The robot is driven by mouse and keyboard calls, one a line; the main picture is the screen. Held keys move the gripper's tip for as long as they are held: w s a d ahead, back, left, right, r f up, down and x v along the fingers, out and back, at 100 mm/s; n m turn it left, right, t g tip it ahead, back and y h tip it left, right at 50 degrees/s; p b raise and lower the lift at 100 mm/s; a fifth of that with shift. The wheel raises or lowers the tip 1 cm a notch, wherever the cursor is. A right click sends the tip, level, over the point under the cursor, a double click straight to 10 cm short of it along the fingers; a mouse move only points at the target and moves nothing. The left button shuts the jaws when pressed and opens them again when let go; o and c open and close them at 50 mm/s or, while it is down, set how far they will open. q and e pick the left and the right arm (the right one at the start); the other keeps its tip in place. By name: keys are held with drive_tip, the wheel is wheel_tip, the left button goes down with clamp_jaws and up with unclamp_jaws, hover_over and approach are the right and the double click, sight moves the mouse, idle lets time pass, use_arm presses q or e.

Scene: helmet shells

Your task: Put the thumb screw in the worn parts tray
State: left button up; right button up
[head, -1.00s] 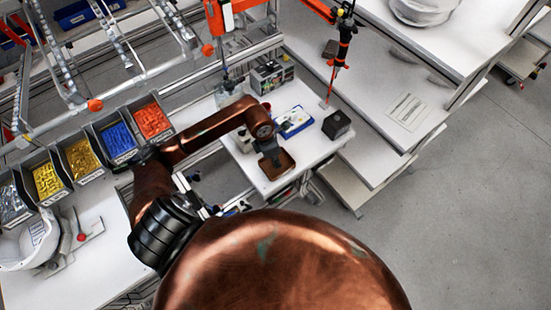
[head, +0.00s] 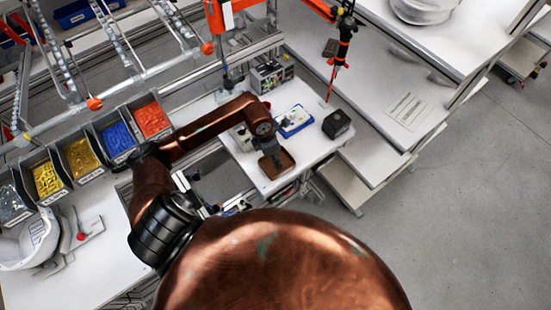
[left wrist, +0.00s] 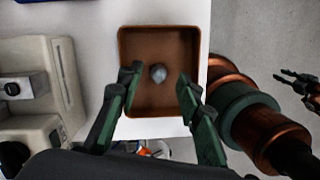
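The brown square tray (head: 288,158), which I take to be the worn parts tray, is on the white table in the head view. In the left wrist view the brown tray (left wrist: 133,39) shows its open inside. A small grey rounded piece, likely the thumb screw (left wrist: 158,73), shows against the tray's floor; I cannot tell whether it rests there. My left gripper (left wrist: 160,88) is open, its two green-black fingers apart on either side of the piece, not touching it. In the head view my left gripper (head: 275,160) is over the tray. My right gripper (left wrist: 305,88) appears open and empty at the right edge.
A blue-edged tray (head: 296,121) and a black box (head: 337,124) stand behind the brown tray. A beige machine (left wrist: 35,90) is left of it. Bins of yellow (head: 47,180), blue (head: 117,138) and red (head: 151,119) parts line the left. Grey floor is clear at right.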

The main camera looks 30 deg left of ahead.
use_arm(q)
wheel_tip(320, 180, up, 11)
drive_tip(key=s+a+b, duration=0.1)
drive_tip(key=b, duration=0.1)
drive_tip(key=shift+s+a, duration=0.25)
drive_tip(key=shift+f, duration=0.1)
